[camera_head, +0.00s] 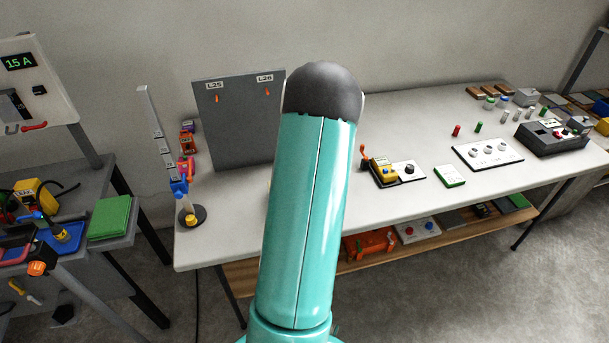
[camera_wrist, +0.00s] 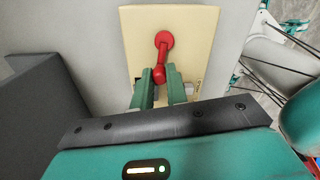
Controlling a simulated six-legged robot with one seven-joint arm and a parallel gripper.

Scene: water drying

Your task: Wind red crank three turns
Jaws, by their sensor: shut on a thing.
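The red crank (camera_wrist: 162,52) shows in the wrist view, with its round hub on a cream-coloured box (camera_wrist: 198,50) and its arm reaching down toward my gripper. My gripper (camera_wrist: 160,84) is shut on the lower, knobbed end of the crank, with a green finger on each side of it. In the head view my teal arm covers the middle of the scene. The crank, its box and my gripper cannot be made out there.
A dark grey panel (camera_wrist: 45,110) stands left of the box in the wrist view. In the head view a grey board (camera_head: 232,125) with labels L25 and L26 stands on the white table (camera_head: 400,130). A yellow device (camera_head: 383,175) and a white panel (camera_head: 487,152) lie to the right.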

